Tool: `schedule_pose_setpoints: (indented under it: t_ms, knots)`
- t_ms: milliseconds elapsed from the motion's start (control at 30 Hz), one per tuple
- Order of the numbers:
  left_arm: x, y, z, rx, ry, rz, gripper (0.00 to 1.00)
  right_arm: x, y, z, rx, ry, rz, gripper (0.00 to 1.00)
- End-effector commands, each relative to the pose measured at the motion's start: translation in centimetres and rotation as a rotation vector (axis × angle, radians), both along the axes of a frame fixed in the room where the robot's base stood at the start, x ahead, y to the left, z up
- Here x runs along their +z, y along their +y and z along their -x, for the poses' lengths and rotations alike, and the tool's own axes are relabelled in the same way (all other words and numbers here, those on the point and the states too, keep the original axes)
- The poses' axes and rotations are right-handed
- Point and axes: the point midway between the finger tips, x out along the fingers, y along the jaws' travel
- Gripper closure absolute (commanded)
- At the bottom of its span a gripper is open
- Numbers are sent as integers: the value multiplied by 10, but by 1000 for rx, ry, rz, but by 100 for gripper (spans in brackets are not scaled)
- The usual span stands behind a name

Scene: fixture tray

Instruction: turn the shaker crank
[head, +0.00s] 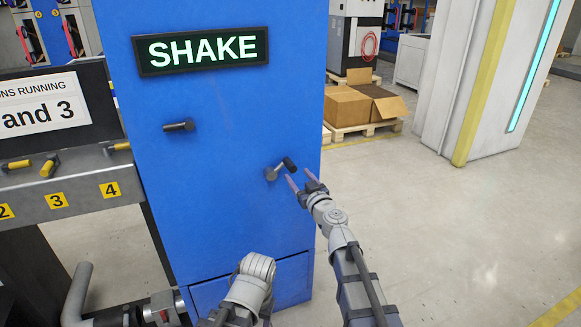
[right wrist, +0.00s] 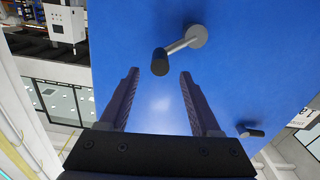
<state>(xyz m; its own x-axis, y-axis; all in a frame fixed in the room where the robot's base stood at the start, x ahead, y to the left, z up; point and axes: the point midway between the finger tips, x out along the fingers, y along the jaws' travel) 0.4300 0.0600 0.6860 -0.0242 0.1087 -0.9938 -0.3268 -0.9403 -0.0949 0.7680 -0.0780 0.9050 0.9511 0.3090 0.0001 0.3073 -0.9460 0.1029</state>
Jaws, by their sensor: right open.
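The shaker crank (head: 272,174) is on the front of the blue cabinet (head: 220,120), below the SHAKE sign (head: 200,51). It has a grey hub and arm with a dark knob (head: 289,163) pointing up and right. My right gripper (head: 301,180) is open and empty, just right of and below the crank. In the right wrist view the knob (right wrist: 160,62) appears between and slightly beyond the two open fingertips (right wrist: 160,74); I see no contact. The hub (right wrist: 197,36) lies further off. My left gripper does not show; only grey arm parts do.
A dark handle (head: 179,126) sticks out of the cabinet, up and left of the crank. A bench with yellow number tags (head: 57,200) stands at the left. A white column (head: 490,90) and cardboard boxes (head: 348,107) are at the right back. The floor right of the cabinet is clear.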

Motion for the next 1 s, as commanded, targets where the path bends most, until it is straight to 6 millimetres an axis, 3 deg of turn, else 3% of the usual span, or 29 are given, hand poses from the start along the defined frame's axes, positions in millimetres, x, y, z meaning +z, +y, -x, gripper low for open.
schedule_pose_setpoints:
  t_ms: [433,800,1000]
  knots:
    - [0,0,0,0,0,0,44,0,20,-61,1,2,-2,36]
    - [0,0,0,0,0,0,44,0,22,-68,0,2,-2,36]
    - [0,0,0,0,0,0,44,0,22,-68,0,2,-2,58]
